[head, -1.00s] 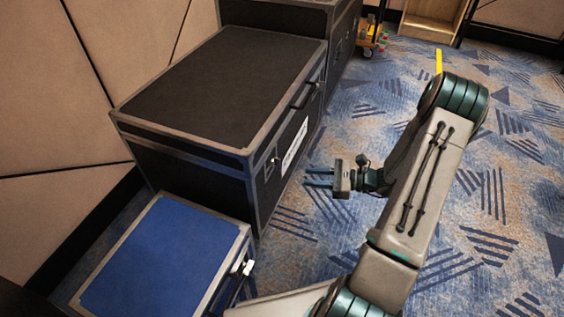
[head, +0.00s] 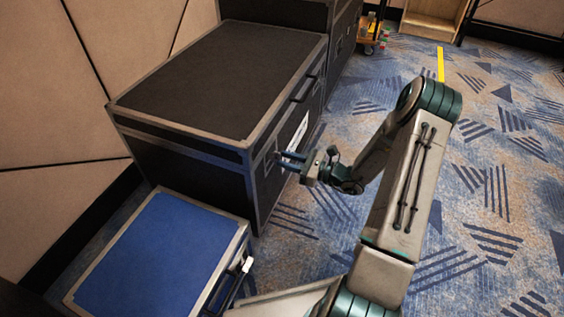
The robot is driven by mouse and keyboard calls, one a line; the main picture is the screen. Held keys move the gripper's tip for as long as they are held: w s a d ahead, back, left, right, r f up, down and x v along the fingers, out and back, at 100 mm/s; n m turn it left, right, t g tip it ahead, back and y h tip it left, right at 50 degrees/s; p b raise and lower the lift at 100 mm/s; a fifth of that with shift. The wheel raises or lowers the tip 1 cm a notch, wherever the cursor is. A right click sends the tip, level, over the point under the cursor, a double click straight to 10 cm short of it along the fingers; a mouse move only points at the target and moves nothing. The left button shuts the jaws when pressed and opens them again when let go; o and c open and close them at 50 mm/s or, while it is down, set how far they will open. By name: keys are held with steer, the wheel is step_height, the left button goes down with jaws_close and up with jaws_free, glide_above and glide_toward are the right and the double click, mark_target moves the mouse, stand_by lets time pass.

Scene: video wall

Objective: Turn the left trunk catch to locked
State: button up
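The black trunk (head: 215,85) with grey metal edging stands left of centre, its front face turned toward my arm. The left catch is a small fitting near the left end of that face (head: 268,163), at my fingertips. It is partly hidden by them, and its setting cannot be made out. My gripper (head: 281,160) points left at the face with its two dark fingers apart. Whether the fingers touch the catch or sit around it cannot be told.
A blue-topped case (head: 160,255) with a white-tipped latch (head: 246,265) stands low in front of the trunk. A dark handle (head: 303,88) and a white label (head: 297,135) are on the trunk. Another dark case stands behind. Patterned carpet (head: 480,190) lies open to the right.

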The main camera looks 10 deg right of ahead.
steer(key=shift+x, duration=1)
jaws_close()
